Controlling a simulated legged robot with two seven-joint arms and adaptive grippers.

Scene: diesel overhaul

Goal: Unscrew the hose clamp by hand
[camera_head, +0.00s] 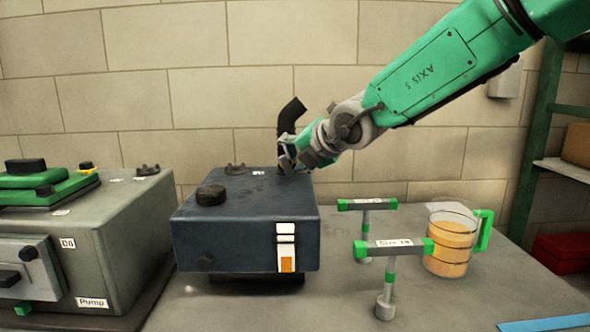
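A dark blue-grey box unit (245,225) stands on the bench in the middle. A black bent hose (291,115) rises from the back right of its top. My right gripper (290,160) is at the lower part of this hose, just above the box top. The hose clamp cannot be made out there; the gripper covers that spot. The fingers are small and overlap the hose, so I cannot tell whether they are closed on anything. My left gripper is not in view.
A grey pump unit (110,240) with green parts stands at left. Two T-handled tools (388,285) (366,205) stand upright right of the box. A jug (449,240) of orange liquid with a green handle is further right. A green shelf (540,130) stands at far right.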

